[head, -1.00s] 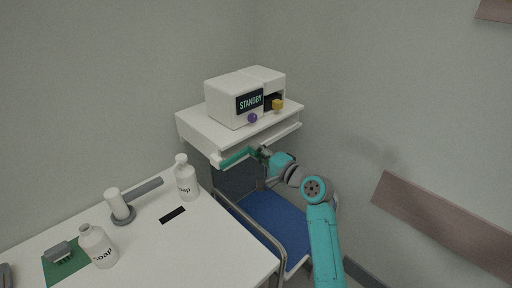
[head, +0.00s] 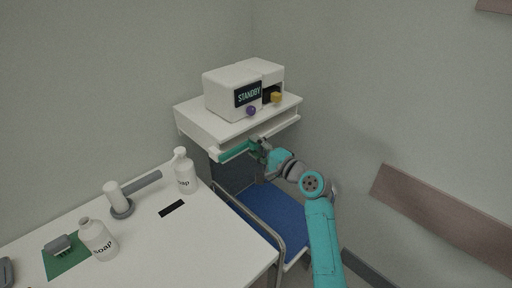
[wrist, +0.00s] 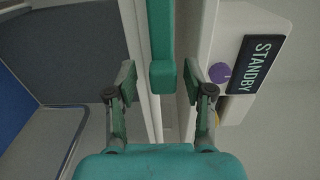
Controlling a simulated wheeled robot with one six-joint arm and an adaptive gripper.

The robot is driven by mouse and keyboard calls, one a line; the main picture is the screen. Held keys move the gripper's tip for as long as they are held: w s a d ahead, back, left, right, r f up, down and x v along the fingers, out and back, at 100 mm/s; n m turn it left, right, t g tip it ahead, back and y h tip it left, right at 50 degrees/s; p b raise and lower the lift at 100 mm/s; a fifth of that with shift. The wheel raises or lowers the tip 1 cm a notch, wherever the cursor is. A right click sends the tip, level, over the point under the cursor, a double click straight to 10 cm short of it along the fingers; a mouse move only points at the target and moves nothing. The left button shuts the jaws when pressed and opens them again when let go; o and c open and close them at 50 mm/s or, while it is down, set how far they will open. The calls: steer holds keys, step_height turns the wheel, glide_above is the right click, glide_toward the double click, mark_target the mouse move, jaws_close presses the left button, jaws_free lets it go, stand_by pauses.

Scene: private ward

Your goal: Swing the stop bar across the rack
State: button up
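The stop bar (head: 235,151) is a teal bar at the front of the white rack (head: 193,121). Its left end meets a white block at the rack's front left corner, and it runs along the front edge. My gripper (head: 257,147) is at the bar's right end. In the wrist view the bar (wrist: 161,45) comes down from the top, and its squared end lies between my two fingertips (wrist: 160,82). The fingers are apart, with a visible gap on each side of the bar. Whether the fingers are level with the bar in depth is hard to tell.
A white device (head: 225,96) reading STANDBY stands on the rack, with a purple knob (head: 251,111) and a yellow block (head: 276,98). A blue-seated chair (head: 277,214) is below. The white table (head: 150,235) at left holds soap bottles (head: 185,172).

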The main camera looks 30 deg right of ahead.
steer(key=v, duration=1.2)
stand_by(0.4)
steer(key=shift+s, duration=0.1)
